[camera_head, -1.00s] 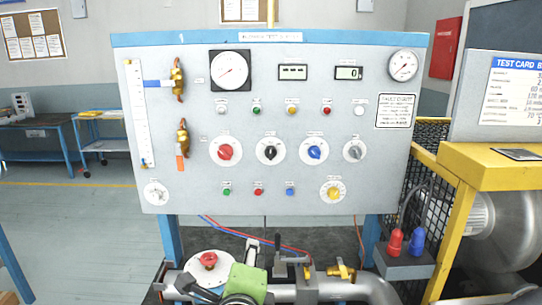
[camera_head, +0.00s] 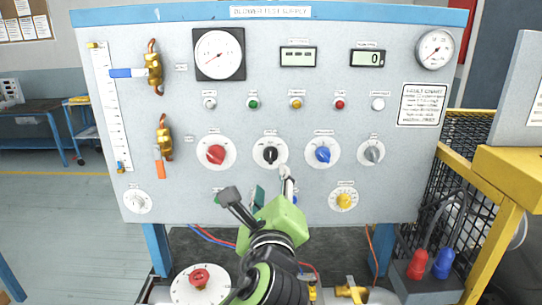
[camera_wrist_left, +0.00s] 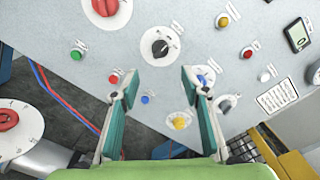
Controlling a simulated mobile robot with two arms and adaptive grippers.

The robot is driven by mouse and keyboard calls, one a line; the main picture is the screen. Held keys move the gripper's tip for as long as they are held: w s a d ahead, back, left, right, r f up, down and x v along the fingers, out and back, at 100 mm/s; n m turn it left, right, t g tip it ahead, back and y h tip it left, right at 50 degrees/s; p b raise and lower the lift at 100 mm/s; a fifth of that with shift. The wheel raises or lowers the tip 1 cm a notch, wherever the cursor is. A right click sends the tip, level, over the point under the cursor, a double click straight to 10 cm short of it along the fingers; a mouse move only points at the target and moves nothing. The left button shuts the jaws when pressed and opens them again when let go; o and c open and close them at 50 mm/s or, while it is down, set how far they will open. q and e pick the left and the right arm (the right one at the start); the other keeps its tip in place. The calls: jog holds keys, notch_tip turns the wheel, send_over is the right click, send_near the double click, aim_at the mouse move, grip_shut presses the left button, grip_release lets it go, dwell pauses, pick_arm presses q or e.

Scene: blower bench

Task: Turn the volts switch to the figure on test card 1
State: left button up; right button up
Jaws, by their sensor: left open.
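The grey-white test panel (camera_head: 185,205) carries a row of round knobs: red (camera_head: 216,154), black (camera_head: 270,154), blue (camera_head: 323,154) and grey (camera_head: 372,153). A yellow knob (camera_head: 344,201) sits below. Their labels are too small to read, so I cannot tell which is the volts switch. My left gripper (camera_head: 260,190) is open and empty, in front of the panel below the black knob. In the left wrist view its open fingers (camera_wrist_left: 160,82) frame bare panel, with the black knob (camera_wrist_left: 160,48) beyond them. The test card board (camera_head: 536,105) is cut off at the right, its figures unseen.
Small coloured lamps and buttons, gauges and displays fill the panel. Brass valves (camera_head: 154,68) stick out at its left. A red-topped round dial (camera_head: 200,280) and pipework lie below. A yellow stand (camera_head: 515,160) and mesh guard are at the right.

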pick_arm(q)
jog(key=p, duration=0.2)
send_near(271, 159)
jog(key=w, duration=0.3)
jog(key=w+p, duration=0.1)
jog(key=w, duration=0.5)
jog(key=shift+r, duration=0.1)
jog(key=shift+w, duration=0.3)
jog(key=shift+c, duration=0.7)
jog(key=c, duration=1)
pick_arm(e)
jog(key=s+r, duration=0.2)
jog(key=r, duration=0.1)
jog(key=shift+s+a+r, duration=0.1)
jog(key=shift+r, duration=0.05)
